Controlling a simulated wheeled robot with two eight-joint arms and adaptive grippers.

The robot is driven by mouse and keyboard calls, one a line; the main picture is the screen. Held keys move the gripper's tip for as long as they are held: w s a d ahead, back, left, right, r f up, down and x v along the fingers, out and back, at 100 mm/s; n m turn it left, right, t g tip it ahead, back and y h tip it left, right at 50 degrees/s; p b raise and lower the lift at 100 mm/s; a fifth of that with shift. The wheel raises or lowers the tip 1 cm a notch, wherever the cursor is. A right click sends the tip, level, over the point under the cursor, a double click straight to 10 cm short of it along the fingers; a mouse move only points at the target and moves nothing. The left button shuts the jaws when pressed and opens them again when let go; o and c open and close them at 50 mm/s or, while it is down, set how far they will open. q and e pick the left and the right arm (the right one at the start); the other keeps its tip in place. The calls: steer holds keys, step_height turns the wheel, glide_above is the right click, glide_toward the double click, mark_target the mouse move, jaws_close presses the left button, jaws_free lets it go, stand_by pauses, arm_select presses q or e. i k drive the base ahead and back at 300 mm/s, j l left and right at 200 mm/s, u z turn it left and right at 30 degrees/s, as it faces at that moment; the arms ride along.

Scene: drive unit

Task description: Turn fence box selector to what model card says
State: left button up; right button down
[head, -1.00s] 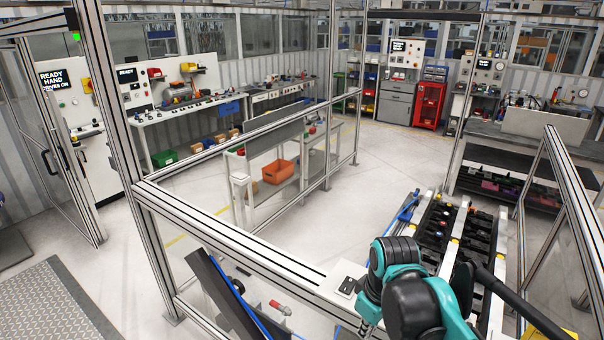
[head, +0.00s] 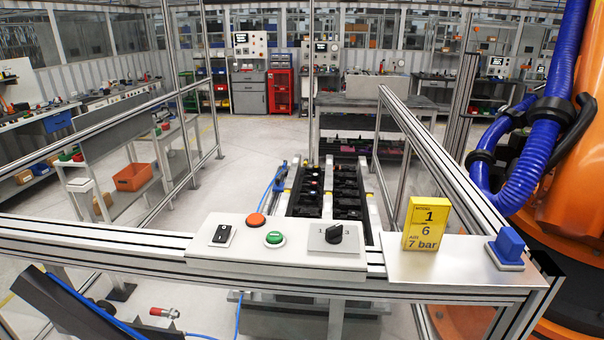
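The white fence box (head: 262,257) sits on the top rail of the fence in the middle of the head view. Its black rotary selector (head: 333,234) is on a grey plate at the right end, with a 1 at the left and a 3 partly visible at the right. I cannot tell for certain where the knob points. The yellow model card (head: 426,224) stands upright on a metal plate right of the box. Neither of my grippers is in view.
The box also carries a black rocker switch (head: 222,235), an orange-red button (head: 256,220) and a green button (head: 274,239). A blue block (head: 508,245) sits right of the card. An orange machine (head: 573,190) with blue hoses stands at the right. A conveyor (head: 325,190) lies behind the fence.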

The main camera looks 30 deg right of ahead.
mark_target(333, 234)
steer(key=z, duration=1.85)
